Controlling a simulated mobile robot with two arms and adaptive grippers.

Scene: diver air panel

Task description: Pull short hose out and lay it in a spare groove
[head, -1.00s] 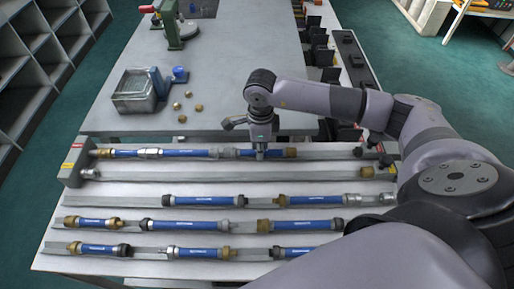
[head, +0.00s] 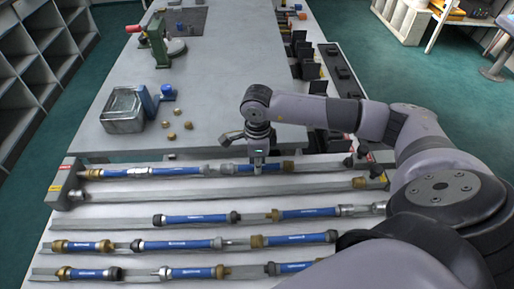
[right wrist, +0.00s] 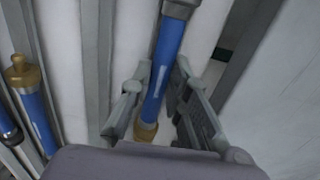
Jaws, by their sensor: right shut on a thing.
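My right gripper (head: 258,168) reaches down to the back row of the hose panel. It is shut on a short blue hose (head: 240,168) with a brass right end and a grey left end. In the right wrist view the fingers (right wrist: 155,105) sit on either side of the same blue hose (right wrist: 164,65), near its brass end. A longer blue hose (head: 130,172) lies in line to its left; a silvery fitting shows between them. The groove in front (head: 220,190) holds no blue hose, with a brass fitting at its right end. My left gripper is out of view.
Several blue hoses lie in the front rows, such as one in the third row (head: 195,218). Behind the panel a grey bench holds a metal bin (head: 123,110), loose brass pieces and a green device (head: 158,42). A dark box row stands at right.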

